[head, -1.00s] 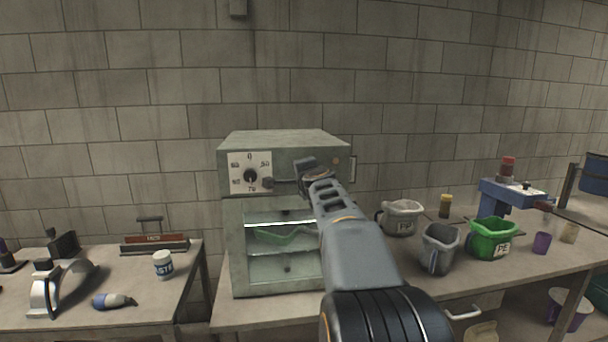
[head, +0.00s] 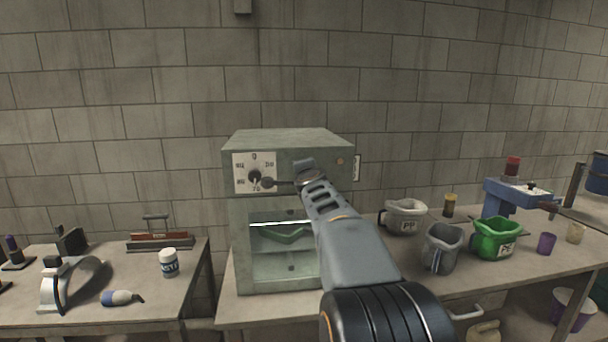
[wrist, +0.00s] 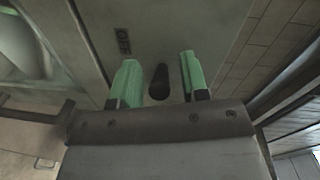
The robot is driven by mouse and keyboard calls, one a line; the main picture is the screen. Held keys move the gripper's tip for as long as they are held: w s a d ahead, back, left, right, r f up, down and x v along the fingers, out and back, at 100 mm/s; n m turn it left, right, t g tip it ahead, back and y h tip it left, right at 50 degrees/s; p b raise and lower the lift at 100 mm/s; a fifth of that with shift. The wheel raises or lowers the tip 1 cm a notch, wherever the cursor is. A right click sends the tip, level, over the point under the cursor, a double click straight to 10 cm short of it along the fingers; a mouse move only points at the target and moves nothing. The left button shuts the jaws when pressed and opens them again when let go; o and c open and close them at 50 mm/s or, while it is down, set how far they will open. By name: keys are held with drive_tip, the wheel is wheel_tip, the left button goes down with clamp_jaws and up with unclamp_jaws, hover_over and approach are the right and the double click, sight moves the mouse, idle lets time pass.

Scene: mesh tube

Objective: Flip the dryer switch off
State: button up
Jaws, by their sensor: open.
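The dryer (head: 290,146) is a grey-green metal box on the bench. Its front has a dial (head: 255,176) on a white plate and a window with a green piece inside. In the wrist view, the dark switch (wrist: 159,82) stands out from the dryer front, between the two green fingertips of my gripper (wrist: 158,80). An "OFF" label (wrist: 123,41) is on the panel to the left of the switch. My gripper is open, with a gap on both sides of the switch. In the head view, my arm hides the switch.
Right of the dryer on the bench are a grey "PP" container (head: 404,217), a grey jug (head: 442,248) and a green container (head: 495,238). A left table (head: 190,285) holds a white jar (head: 169,263) and tools. The space above the dryer is clear.

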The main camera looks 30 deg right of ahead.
drive_tip(key=p+v, duration=0.2)
drive_tip(key=v, duration=1.2)
idle(0.4)
